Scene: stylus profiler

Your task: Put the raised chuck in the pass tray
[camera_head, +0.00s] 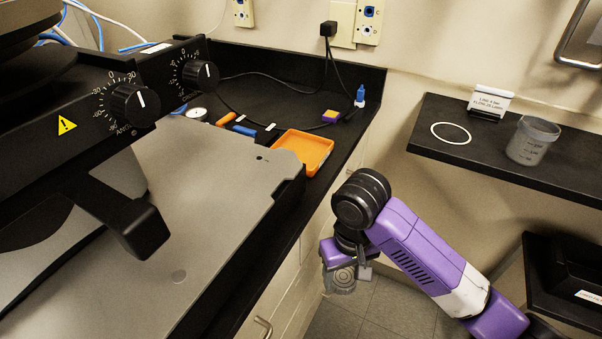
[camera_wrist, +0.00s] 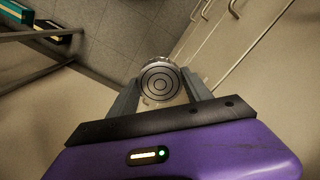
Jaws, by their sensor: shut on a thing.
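My gripper (camera_head: 347,262) is low in front of the bench, over the floor. It is shut on a round metallic chuck with concentric rings on its top (camera_head: 341,280). In the wrist view the chuck (camera_wrist: 160,84) sits between the two grey fingers (camera_wrist: 160,100), its ringed face toward the camera. Its underside is hidden. An orange tray (camera_head: 322,153) with a raised rim lies on the black bench top, up and left of my gripper; it looks empty. No lettering on it shows, so I cannot tell from a label that it is the pass tray.
The grey instrument plate (camera_head: 190,220) and black dial panel (camera_head: 120,95) fill the left. Small blue and orange items (camera_head: 243,130) lie behind the tray. A shelf (camera_head: 435,128) at right holds a cup (camera_head: 532,142), a white ring (camera_head: 451,124) and a sign (camera_head: 490,101).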

